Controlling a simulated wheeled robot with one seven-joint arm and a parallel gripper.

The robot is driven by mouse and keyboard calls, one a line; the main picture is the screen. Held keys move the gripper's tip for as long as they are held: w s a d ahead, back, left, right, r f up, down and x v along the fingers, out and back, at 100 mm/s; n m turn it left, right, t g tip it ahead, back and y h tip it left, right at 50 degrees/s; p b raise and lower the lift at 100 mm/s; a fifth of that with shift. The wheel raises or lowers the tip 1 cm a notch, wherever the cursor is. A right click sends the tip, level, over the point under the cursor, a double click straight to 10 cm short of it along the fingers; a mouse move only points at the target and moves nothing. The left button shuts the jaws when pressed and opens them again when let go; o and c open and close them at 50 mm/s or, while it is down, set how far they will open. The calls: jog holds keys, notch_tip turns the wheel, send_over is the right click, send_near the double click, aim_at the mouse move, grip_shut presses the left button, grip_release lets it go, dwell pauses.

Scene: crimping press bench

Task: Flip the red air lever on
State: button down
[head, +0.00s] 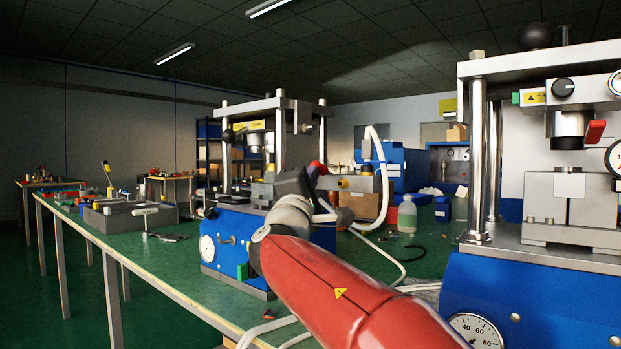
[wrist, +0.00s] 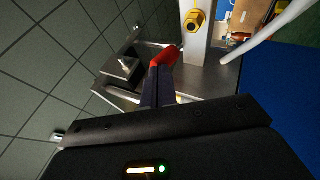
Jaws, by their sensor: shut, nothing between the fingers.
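The red air lever (head: 318,167) is on the middle press, beside a grey block with a yellow fitting (head: 343,183). In the wrist view the red lever (wrist: 167,56) lies right at the tips of my fingers, below and left of the yellow fitting (wrist: 195,20). My gripper (head: 310,178) is shut and empty, with its dark fingers (wrist: 157,72) together. The fingertips look very close to the lever or touching it; I cannot tell which. My gripper and arm hide part of the press in the head view.
A second press (head: 530,285) with its own red lever (head: 595,131) stands close at the right. A white hose (head: 384,165) loops behind the middle press. A clear bottle (head: 407,214) and a grey tray (head: 125,216) stand on the green bench (head: 180,262).

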jog(key=shift+r, duration=0.1)
jog(key=shift+r+g+p, duration=0.3)
jog(key=shift+p, duration=0.55)
jog(key=shift+r+m, duration=0.1)
jog(key=shift+m, duration=0.2)
jog(key=w+d+r+m+g+p, duration=0.1)
jog(key=w+d+r+g+p, duration=0.2)
jog(key=r+p, duration=0.5)
jog(key=shift+w+d+m+g+p, duration=0.35)
jog(key=shift+w+d+p, duration=0.3)
jog(key=shift+w, duration=0.55)
jog(key=shift+r, duration=0.1)
